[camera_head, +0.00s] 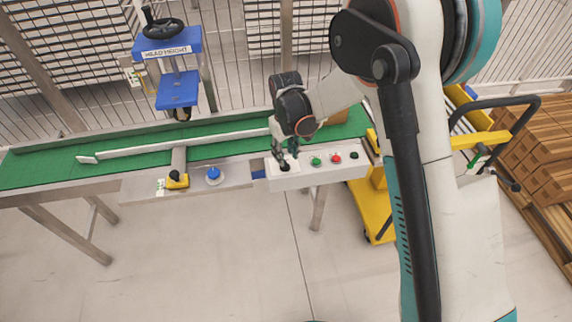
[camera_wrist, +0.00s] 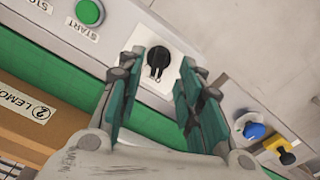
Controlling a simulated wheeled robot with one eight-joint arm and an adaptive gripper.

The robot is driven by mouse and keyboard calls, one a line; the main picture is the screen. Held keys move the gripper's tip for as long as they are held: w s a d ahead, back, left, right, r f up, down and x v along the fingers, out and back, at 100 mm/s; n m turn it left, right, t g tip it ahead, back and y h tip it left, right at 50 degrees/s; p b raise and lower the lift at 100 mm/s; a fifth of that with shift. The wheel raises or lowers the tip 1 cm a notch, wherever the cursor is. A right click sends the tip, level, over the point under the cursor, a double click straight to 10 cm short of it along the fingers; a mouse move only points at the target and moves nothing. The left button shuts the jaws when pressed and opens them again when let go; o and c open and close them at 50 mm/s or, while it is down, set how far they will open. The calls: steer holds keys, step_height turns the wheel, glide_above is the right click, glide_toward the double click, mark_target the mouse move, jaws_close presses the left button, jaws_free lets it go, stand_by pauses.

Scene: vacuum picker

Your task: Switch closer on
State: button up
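The black rotary switch (camera_wrist: 158,64) sits on a white square plate on the light control box (camera_wrist: 115,36). In the head view the switch (camera_head: 284,167) is at the left end of the box (camera_head: 300,182), partly hidden by my gripper. My gripper (camera_head: 285,149) points down over it. In the wrist view my gripper (camera_wrist: 160,80) is open, its two fingers apart with the switch showing between their tips. I cannot tell whether the fingers touch the switch. Its label, if any, is not readable.
A blue knob (camera_head: 213,174) and yellow clamp (camera_head: 177,181) lie left. Behind is the green conveyor (camera_head: 50,170) with a brown carton (camera_wrist: 40,125).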

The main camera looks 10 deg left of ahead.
mark_target(286, 163)
steer(key=shift+f+b, duration=0.65)
steer(key=shift+f, duration=1.5)
jaws_close()
